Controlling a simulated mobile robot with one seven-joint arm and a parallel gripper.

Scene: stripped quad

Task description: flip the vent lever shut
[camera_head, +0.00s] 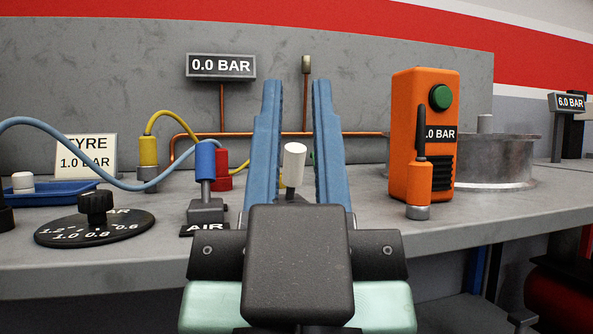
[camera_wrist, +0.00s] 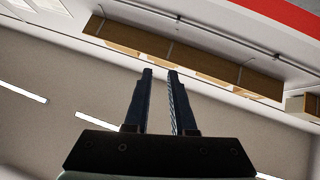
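A lever with a white cylindrical grip (camera_head: 293,163) stands on the bench, leaning slightly. In the head view it shows in the gap between my gripper's fingers. Its base and any label are hidden behind my gripper, so I cannot read whether it is the vent lever. A second lever with a blue grip (camera_head: 205,158) stands upright to its left on a block labelled AIR. My gripper (camera_head: 295,90) is open and empty, with its two blue fingers apart.
An orange device (camera_head: 407,140) with a green button stands right of my gripper, before a round metal vessel (camera_head: 505,165). A black dial (camera_head: 95,225), a TYRE 1.0 BAR sign (camera_head: 87,154) and hoses lie left. A 0.0 BAR display (camera_head: 221,66) stands behind.

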